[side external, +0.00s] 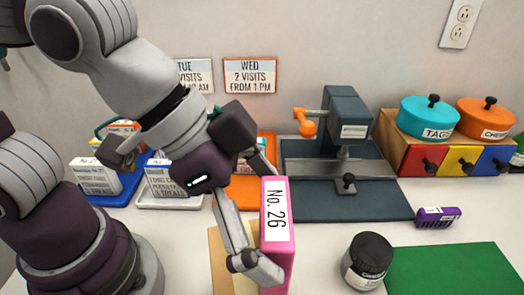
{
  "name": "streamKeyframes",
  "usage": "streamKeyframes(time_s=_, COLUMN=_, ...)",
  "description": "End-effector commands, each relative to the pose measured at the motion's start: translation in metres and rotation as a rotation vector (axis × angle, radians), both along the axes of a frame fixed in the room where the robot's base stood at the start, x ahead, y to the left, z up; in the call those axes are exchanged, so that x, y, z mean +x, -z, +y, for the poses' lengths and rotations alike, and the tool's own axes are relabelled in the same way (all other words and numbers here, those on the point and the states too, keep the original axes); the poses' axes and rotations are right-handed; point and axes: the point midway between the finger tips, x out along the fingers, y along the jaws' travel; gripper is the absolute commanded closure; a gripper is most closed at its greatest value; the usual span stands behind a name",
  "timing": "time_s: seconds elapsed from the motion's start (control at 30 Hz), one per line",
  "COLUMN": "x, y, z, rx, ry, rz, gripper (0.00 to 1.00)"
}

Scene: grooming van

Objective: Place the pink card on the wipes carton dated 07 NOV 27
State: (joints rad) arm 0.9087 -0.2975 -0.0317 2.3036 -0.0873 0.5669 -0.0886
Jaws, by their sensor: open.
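A pink upright block with a white label reading "No. 26" (277,240) stands at the front middle; no other pink thing shows, and I cannot tell if it is the card. My gripper (258,215) is open, one finger at the block's lower left side and the other partly hidden behind its top. I cannot tell whether the fingers touch it. A white printed carton (92,178) is at the blue tray on the left, and another white printed carton (160,181) is at the white tray. Their dates are too small to read, and my arm partly hides them.
An orange tray (243,191) is behind my gripper. A dark press (348,130) stands on a dark mat. A black-lidded jar (368,262), purple item (437,217) and green mat (455,268) are at right.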

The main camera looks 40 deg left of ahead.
Motion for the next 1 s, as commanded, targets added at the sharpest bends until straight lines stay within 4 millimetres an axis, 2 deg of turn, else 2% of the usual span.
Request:
streamKeyframes(time_s=0.4, x=-0.036, y=-0.08, z=0.036, rx=-0.007, ry=-0.001, rz=-0.007, gripper=0.0)
streamKeyframes(time_s=0.57, x=-0.041, y=-0.093, z=0.044, rx=-0.001, ry=-0.009, rz=-0.002, gripper=0.0)
streamKeyframes(time_s=0.67, x=-0.027, y=-0.083, z=0.062, rx=0.011, ry=-0.115, rz=0.006, gripper=0.0)
streamKeyframes(time_s=0.8, x=0.002, y=-0.05, z=0.116, rx=0.031, ry=-0.412, rz=0.033, gripper=0.0)
streamKeyframes(time_s=0.9, x=0.008, y=-0.027, z=0.155, rx=0.038, ry=-0.609, rz=0.056, gripper=0.0)
streamKeyframes(time_s=1.0, x=0.006, y=-0.012, z=0.18, rx=0.035, ry=-0.741, rz=0.071, gripper=0.0)
